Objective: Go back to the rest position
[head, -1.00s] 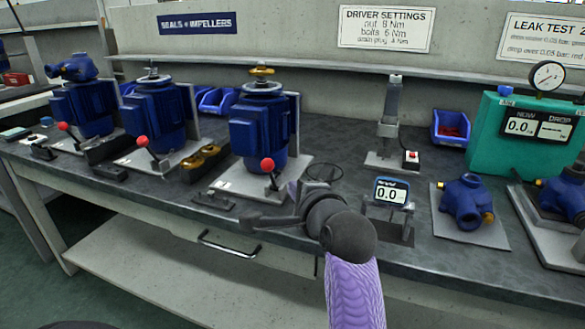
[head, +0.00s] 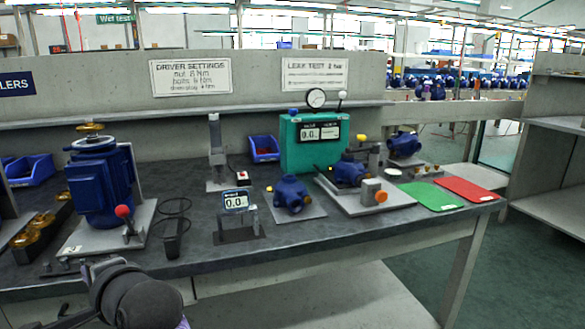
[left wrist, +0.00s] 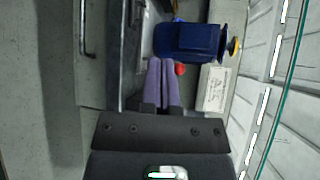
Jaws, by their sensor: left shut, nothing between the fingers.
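In the head view, part of my left arm and wrist shows at the lower left, in front of the bench edge, and the fingertips are not clear there. In the left wrist view, my left gripper (left wrist: 161,66) has its two purple fingers together with nothing held. Beyond them are a blue pump (left wrist: 188,41) and its red knob (left wrist: 180,69). I cannot tell how far the fingertips are from the pump. My right gripper is not in view.
The bench (head: 290,238) carries a blue motor pump (head: 98,180) with a red-knobbed lever, a small display (head: 235,200), a blue pump casing (head: 292,195), a green leak tester (head: 292,158), and green (head: 432,196) and red (head: 466,189) mats. Floor (head: 530,265) shows free at right.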

